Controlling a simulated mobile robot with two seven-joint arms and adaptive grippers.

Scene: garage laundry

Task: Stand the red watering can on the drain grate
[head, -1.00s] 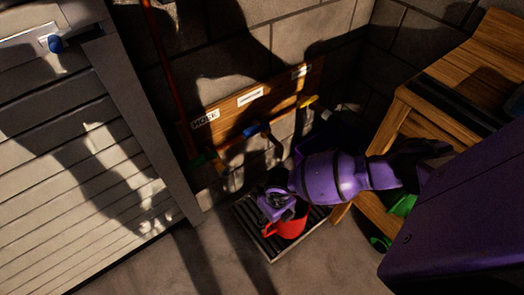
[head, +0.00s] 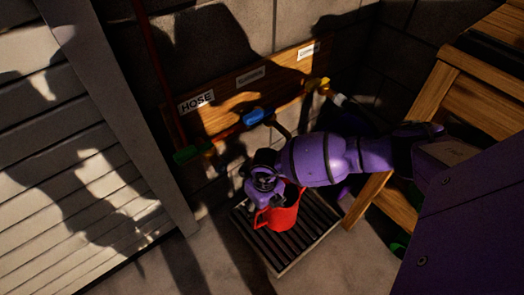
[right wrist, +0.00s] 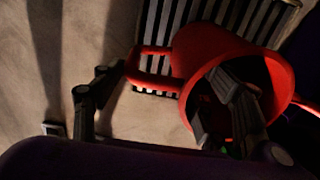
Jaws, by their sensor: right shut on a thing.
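The red watering can (head: 284,214) shows in the head view over the back part of the drain grate (head: 293,250). It looks roughly upright; I cannot tell whether its base touches the grate. My right gripper (head: 268,188) is at the can's upper left side and shut on it. In the right wrist view, one finger of the gripper (right wrist: 160,88) reaches inside the mouth of the can (right wrist: 200,45). The other finger is outside, beyond the handle loop. The grate's slats (right wrist: 220,12) show behind the can. My left gripper is not in view.
A wooden board with a HOSE label (head: 197,102) and colored valves (head: 254,117) is on the wall behind the grate. A wooden bench (head: 440,100) stands close on the right. A grey shutter door (head: 60,150) is at left. Bare floor (head: 200,265) lies in front.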

